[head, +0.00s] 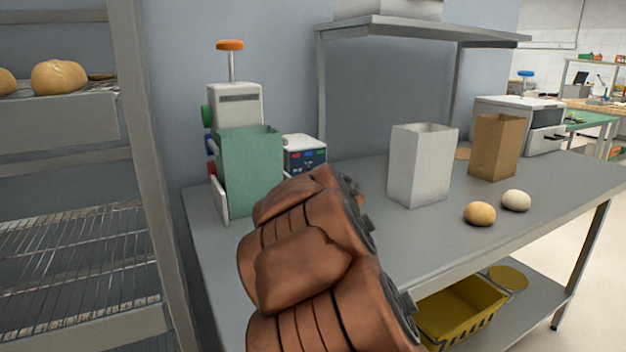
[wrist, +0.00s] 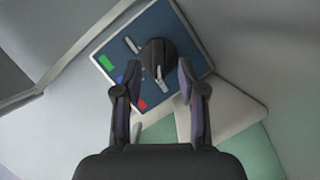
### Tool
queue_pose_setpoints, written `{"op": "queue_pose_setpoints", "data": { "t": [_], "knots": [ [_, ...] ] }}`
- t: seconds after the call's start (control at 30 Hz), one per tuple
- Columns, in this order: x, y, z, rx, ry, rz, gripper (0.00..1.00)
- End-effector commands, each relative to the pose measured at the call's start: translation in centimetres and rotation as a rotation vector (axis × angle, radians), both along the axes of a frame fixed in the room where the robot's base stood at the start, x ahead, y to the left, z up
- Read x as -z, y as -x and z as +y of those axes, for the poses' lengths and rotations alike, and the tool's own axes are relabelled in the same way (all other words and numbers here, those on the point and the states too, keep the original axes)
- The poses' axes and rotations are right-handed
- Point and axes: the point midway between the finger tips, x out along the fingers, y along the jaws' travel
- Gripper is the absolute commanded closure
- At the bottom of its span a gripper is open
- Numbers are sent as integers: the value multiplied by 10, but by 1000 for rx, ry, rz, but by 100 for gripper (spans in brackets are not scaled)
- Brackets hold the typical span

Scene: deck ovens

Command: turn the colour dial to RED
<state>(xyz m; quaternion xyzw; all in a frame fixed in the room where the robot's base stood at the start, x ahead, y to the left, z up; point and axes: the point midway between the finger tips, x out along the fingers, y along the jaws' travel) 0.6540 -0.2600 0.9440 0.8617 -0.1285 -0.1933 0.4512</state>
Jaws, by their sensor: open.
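The colour dial (wrist: 158,55) is a black round knob on a dark blue panel (wrist: 188,32), seen in the wrist view. Green (wrist: 106,64), blue (wrist: 120,79) and red (wrist: 142,104) marks lie along the panel's edge. A pale bar on the knob points down in the picture, to the right of the red mark. My gripper (wrist: 152,82) is open, its fingers to the left and right of the knob's lower part; contact cannot be told. In the head view the panel box (head: 305,153) shows above my brown arm, which hides my gripper.
A green bag (head: 250,160) stands by the panel box, before a machine with an orange knob (head: 230,45). A white bag (head: 420,165), a brown bag (head: 495,147) and two round rolls (head: 480,214) stand on the grey counter (head: 560,183). A bread rack (head: 135,150) is left.

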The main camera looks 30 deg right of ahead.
Motion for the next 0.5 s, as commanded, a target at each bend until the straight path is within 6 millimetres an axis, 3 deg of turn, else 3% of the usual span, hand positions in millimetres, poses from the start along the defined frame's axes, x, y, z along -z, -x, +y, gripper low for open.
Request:
{"op": "queue_pose_setpoints", "data": {
  "t": [0.5],
  "knots": [
    [-17,58,27,-3,2,-5,59]
  ]
}}
